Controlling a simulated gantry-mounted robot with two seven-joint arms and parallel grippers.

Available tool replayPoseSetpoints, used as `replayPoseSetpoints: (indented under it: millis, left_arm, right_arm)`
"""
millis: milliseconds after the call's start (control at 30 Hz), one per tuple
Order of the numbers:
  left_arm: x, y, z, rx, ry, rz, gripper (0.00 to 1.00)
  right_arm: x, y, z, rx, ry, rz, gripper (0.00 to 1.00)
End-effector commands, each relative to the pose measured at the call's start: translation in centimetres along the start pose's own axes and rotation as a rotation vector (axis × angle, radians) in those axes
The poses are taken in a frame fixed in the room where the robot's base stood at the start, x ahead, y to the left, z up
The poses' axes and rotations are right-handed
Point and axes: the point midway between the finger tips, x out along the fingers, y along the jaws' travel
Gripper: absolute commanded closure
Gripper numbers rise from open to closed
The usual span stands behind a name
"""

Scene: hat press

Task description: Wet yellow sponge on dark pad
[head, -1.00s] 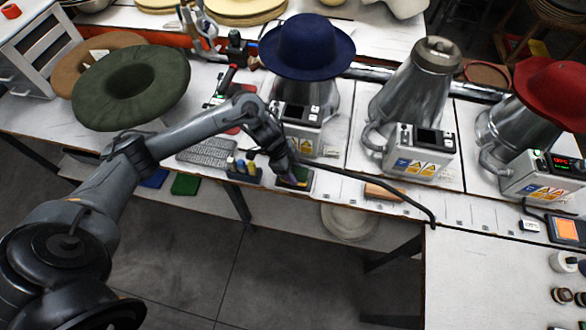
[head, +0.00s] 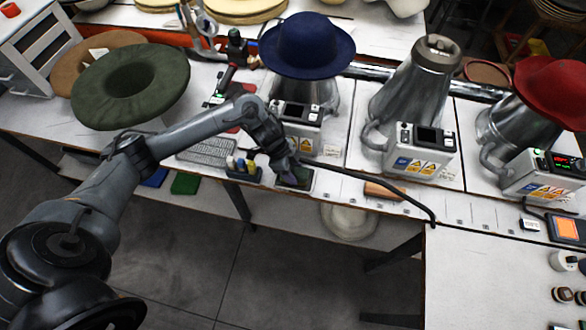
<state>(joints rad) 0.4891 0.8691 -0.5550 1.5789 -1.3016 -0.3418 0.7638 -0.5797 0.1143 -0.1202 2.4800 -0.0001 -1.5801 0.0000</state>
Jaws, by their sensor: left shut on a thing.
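My left gripper (head: 288,174) reaches in from the left and points down over the dark pad (head: 304,182) at the front edge of the bench. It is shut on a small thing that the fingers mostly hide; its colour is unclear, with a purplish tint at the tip. Whether it touches the pad is too small to tell. A dark holder (head: 243,174) stands just left of the pad. My right gripper is not in view.
A blue hat (head: 306,45) sits on the press behind the pad. A bare metal press (head: 418,90) and one with a red hat (head: 555,90) stand to the right. A dark hose (head: 370,187) runs right from the pad. A green hat (head: 130,85) lies at left.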

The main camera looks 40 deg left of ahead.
Motion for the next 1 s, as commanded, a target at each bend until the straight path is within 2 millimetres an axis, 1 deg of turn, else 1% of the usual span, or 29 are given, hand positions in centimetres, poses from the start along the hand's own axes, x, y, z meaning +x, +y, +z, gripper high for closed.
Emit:
replayPoseSetpoints:
  millis: [1000]
  left_arm:
    - [0.16,0.07,0.12,0.0,-0.002,0.002,0.68]
  right_arm:
    - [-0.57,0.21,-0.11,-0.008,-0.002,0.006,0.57]
